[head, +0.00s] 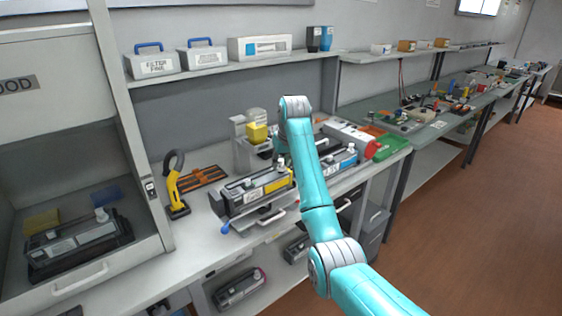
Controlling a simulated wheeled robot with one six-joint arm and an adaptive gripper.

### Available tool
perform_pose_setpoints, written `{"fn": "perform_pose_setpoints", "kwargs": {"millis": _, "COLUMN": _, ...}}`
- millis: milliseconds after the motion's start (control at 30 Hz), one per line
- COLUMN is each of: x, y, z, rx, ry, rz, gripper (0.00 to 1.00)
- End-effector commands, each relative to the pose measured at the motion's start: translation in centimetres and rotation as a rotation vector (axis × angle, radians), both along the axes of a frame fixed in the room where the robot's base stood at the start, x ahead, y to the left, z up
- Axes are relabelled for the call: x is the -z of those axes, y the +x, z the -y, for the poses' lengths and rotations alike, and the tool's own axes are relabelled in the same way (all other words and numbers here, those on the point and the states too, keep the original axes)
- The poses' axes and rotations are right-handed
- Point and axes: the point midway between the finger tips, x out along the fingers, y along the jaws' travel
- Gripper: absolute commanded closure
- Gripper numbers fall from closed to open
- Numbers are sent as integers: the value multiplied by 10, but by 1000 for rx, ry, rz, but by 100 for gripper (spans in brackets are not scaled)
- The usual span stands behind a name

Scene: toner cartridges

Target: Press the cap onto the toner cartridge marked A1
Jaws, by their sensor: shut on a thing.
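A dark toner cartridge with a yellow and white label (262,190) lies on the bench, left of my arm. A second cartridge with a blue and white label (340,169) lies right of my arm, with a white knob-like top (352,148) at its end. A third cartridge (72,244) lies in the hood at left, with a white top (101,214). The label markings are too small to read, so I cannot tell which is A1. My gripper (279,156) is over the bench between the first two cartridges, mostly hidden behind my arm. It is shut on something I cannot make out.
A yellow and black tool (175,186) stands beside an orange rack (202,177). A yellow block (256,132) is behind my gripper. A green tray (389,147) is at the bench's right end. More cartridges (240,288) lie on the lower shelf. A wall shelf (225,67) runs above.

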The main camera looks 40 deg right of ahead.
Motion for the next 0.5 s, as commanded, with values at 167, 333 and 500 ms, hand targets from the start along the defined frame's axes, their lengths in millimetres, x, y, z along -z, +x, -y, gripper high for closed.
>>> {"fn": "perform_pose_setpoints", "kwargs": {"millis": 167, "x": 0, "y": 0, "z": 0, "rx": 0, "ry": 0, "rz": 0, "gripper": 81}}
{"fn": "perform_pose_setpoints", "kwargs": {"millis": 333, "x": 2, "y": 0, "z": 0, "rx": 0, "ry": 0, "rz": 0, "gripper": 81}}
{"fn": "perform_pose_setpoints", "kwargs": {"millis": 500, "x": 6, "y": 0, "z": 0, "rx": 0, "ry": 0, "rz": -1, "gripper": 81}}
